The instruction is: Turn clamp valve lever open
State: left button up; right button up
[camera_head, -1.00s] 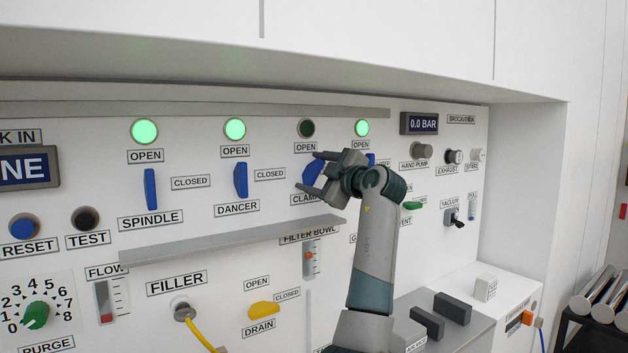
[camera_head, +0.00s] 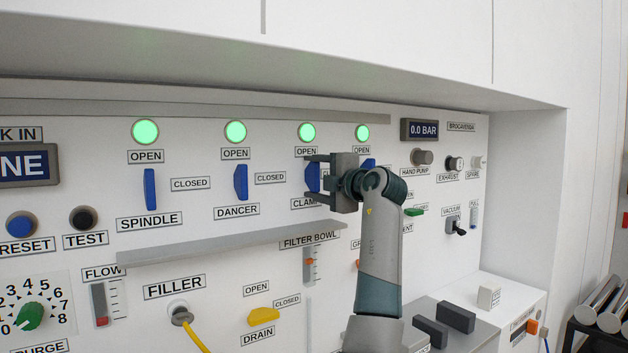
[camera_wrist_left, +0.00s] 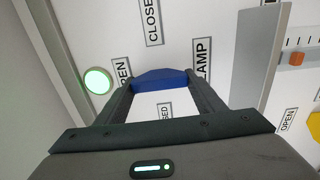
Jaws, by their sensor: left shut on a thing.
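The blue clamp valve lever (camera_head: 311,177) stands upright on the white panel, between an OPEN label above and the CLAMP label (camera_head: 306,203) below, which is partly covered. My left gripper (camera_head: 314,177) is at the lever, one finger at its upper end and one at its lower end, shut on it. In the left wrist view the lever (camera_wrist_left: 160,78) spans the gap between the two finger tips. The round lamp (camera_head: 307,132) above the lever glows green; the left wrist view shows a green lamp (camera_wrist_left: 97,80) too. My right gripper is not in view.
Upright blue dancer (camera_head: 241,182) and spindle (camera_head: 150,189) levers are to the left. Another blue lever (camera_head: 368,164) is close on the right, partly behind my arm. A grey ledge (camera_head: 230,240) juts out below the levers.

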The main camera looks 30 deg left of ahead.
pick_arm(q)
jog(key=shift+f, duration=0.1)
jog(key=o, duration=1.1)
jog(key=shift+c, duration=0.2)
jog(key=b+v, duration=0.1)
jog(key=v, duration=1.6)
jog(key=shift+d+b, duration=0.2)
jog(key=shift+b, duration=0.1)
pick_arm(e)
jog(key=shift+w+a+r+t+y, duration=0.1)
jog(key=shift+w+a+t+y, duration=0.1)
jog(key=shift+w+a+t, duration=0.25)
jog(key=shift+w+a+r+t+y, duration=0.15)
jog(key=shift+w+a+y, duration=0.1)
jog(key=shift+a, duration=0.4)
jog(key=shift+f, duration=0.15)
